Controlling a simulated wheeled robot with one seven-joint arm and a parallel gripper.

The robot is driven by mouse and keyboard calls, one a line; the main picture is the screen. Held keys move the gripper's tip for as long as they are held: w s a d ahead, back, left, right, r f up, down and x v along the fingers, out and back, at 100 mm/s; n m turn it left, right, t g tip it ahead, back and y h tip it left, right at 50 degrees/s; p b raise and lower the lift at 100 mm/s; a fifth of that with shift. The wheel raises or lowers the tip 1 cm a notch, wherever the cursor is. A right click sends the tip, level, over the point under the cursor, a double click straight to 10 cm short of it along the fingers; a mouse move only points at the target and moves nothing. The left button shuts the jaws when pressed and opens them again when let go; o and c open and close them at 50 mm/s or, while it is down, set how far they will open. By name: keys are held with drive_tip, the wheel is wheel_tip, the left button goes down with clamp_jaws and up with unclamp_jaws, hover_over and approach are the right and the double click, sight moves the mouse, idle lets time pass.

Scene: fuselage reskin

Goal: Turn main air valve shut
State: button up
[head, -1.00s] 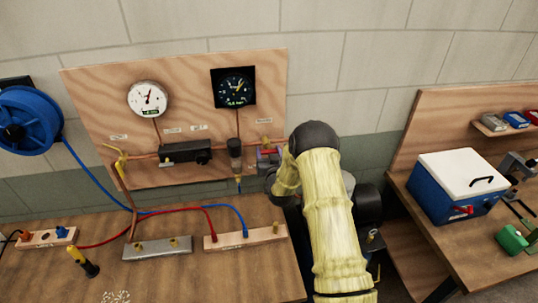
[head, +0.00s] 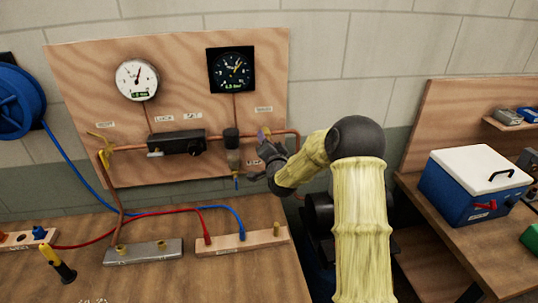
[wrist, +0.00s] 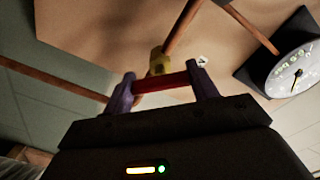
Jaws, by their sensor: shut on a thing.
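In the wrist view, my gripper (wrist: 163,78) has its two purple fingers on either side of a red valve handle (wrist: 166,84) and is shut on it. The handle lies across between the fingers. Just beyond it is the brass valve body (wrist: 157,60) on a copper pipe (wrist: 182,30). In the head view, my gripper (head: 264,138) is at the right part of the wooden panel (head: 80,70), at the copper pipe. There the handle and valve body are mostly hidden by the gripper.
A white gauge (head: 137,80) and a dark square gauge (head: 231,70) hang on the panel. A black regulator (head: 178,143) and a yellow-handled valve (head: 104,152) sit left on the pipe. A blue cooler (head: 470,185) stands on the right bench.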

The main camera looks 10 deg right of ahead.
drive_tip(key=m+b, duration=0.2)
drive_tip(key=b, duration=0.1)
drive_tip(key=m+b, duration=0.3)
drive_tip(key=b, duration=0.1)
drive_tip(key=shift+f+m, duration=0.2)
drive_tip(key=shift+m, duration=0.1)
drive_tip(key=m+b, duration=0.2)
drive_tip(key=shift+r+m+b, duration=0.25)
drive_tip(key=shift+m+b, duration=0.15)
drive_tip(key=shift+r, duration=0.1)
drive_tip(key=o, duration=1)
drive_tip(key=shift+w, duration=0.15)
drive_tip(key=s+b, duration=0.3)
drive_tip(key=s, duration=1.4)
drive_tip(key=shift+s, duration=0.35)
